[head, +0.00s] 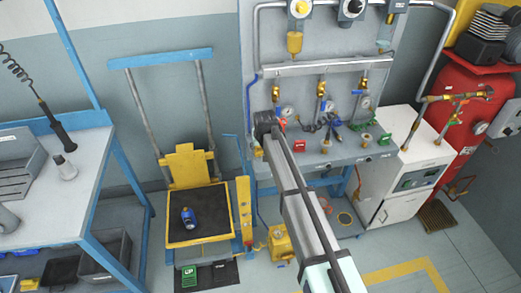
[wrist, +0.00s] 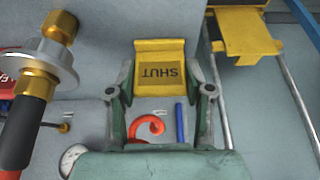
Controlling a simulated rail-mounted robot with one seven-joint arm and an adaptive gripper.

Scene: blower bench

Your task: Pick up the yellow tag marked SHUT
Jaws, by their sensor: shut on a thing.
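The yellow tag marked SHUT (wrist: 160,52) is in the upper middle of the wrist view, its lettering upside down there. My gripper (wrist: 165,85) has one green-grey finger at each side of the tag and is shut on it. In the head view my gripper (head: 268,124) is at the far end of my arm, in front of the left part of the panel bench. I cannot make out the tag in the head view; the arm and gripper hide that spot.
A panel with gauges and valves (head: 318,68) stands behind my gripper. A yellow-and-blue lift cart (head: 200,236) holding a blue item (head: 188,217) is to the left. A white cabinet (head: 412,160) and red tank (head: 462,105) stand to the right. A brass-ended fitting (wrist: 55,50) is close by in the wrist view.

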